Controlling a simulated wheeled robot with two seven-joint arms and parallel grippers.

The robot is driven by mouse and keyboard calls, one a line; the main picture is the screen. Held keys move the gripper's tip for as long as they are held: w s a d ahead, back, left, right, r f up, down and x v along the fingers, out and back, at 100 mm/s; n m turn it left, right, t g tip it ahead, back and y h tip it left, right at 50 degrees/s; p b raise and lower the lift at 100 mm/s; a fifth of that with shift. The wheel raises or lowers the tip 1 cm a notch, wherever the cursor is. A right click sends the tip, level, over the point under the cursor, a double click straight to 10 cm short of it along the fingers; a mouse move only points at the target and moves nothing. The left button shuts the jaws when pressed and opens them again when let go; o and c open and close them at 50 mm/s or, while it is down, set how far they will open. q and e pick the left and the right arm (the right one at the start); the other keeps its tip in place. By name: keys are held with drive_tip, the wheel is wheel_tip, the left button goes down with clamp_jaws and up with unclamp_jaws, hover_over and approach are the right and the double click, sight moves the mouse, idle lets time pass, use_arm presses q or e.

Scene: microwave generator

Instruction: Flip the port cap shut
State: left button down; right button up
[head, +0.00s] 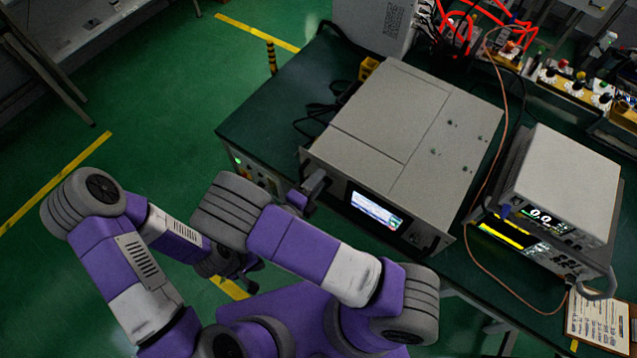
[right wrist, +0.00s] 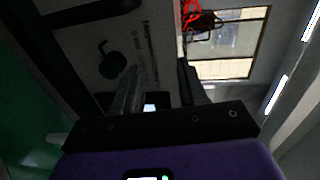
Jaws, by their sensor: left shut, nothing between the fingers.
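The grey microwave generator (head: 400,145) stands on the green bench, its lit screen (head: 377,211) on the front face. In the right wrist view, a dark round part (right wrist: 113,65) with a small hooked piece sits on a grey panel; it may be the port cap, but I cannot tell how it is turned. My right gripper (head: 318,182) is at the left end of the generator's front. Its fingers (right wrist: 160,92) stand apart with nothing visible between them. The round part lies just left of them. My left gripper (head: 247,275) is low, away from the generator, shut and empty.
Two stacked instruments (head: 565,185) with lit displays stand right of the generator. An orange cable (head: 499,110) runs between them. Red wiring (head: 470,25) and a power strip lie behind. My right forearm passes close in front of the bench.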

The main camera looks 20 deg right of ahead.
drive_tip(key=f+v, duration=0.1)
drive_tip(key=v, duration=0.7)
drive_tip(key=shift+s+a+f+p, duration=0.2)
drive_tip(key=shift+a+f+p, duration=0.1)
drive_tip(key=shift+f+p, duration=0.15)
idle(0.3)
idle(0.7)
